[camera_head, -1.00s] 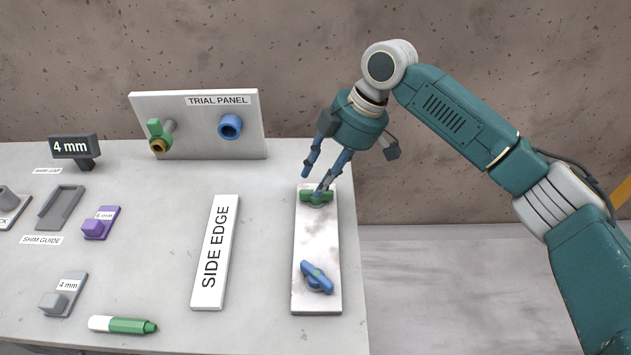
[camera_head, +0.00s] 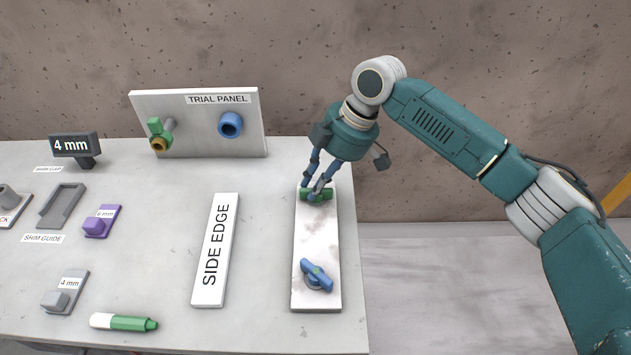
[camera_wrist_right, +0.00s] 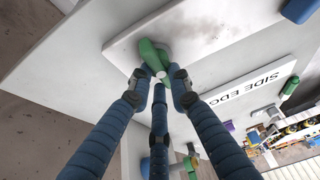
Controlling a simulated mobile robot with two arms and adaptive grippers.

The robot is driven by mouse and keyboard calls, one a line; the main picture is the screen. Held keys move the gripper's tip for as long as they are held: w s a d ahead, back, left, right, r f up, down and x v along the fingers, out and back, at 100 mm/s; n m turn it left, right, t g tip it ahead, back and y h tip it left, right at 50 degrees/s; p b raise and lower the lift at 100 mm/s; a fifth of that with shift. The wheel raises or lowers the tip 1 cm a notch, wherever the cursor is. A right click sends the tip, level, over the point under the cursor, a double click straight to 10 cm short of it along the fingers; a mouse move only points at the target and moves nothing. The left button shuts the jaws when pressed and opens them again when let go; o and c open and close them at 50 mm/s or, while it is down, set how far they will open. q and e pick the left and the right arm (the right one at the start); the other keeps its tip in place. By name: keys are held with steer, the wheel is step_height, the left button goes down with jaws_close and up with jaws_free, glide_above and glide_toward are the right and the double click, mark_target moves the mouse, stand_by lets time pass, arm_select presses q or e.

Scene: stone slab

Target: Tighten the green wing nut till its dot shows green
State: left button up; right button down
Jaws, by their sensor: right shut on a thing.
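The green wing nut (camera_head: 325,194) sits at the far end of a pale plate (camera_head: 312,235) on the slab. My right gripper (camera_head: 316,194) is over it with its fingers closed on it. In the right wrist view, the green wing nut (camera_wrist_right: 150,55) lies at the fingertips of the right gripper (camera_wrist_right: 162,82). A small whitish dot (camera_wrist_right: 161,74) shows at the nut's middle; I see no green on it, and the fingers partly hide the nut. A blue wing nut (camera_head: 316,274) sits at the plate's near end. My left gripper is not in view.
A SIDE EDGE strip (camera_head: 216,250) lies left of the plate. The trial panel (camera_head: 195,100) stands at the back. A green marker (camera_head: 124,322), purple block (camera_head: 100,222) and gauge display (camera_head: 74,146) are farther left. The slab ends just right of the plate.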

steer(key=shift+r+m+p, duration=0.2)
steer(key=shift+m+p, duration=0.1)
steer(key=shift+p, duration=0.25)
steer(key=m+t+p, duration=0.1)
steer(key=m+p, duration=0.2)
steer(key=p, duration=0.2)
steer(key=m+t+p, duration=0.1)
steer(key=m+p, duration=0.2)
steer(key=p, duration=0.2)
steer(key=shift+d+r+h+p, duration=0.1)
steer(key=shift+r+h+p, duration=0.05)
steer(key=shift+h+p, duration=0.2)
steer(key=shift+f+m+t+p, duration=0.25)
steer(key=shift+m+t+p, duration=0.35)
steer(key=shift+m+p, duration=0.45)
steer(key=c, duration=1.6)
jaws_free()
steer(key=v, duration=1.2)
steer(key=shift+w, duration=0.1)
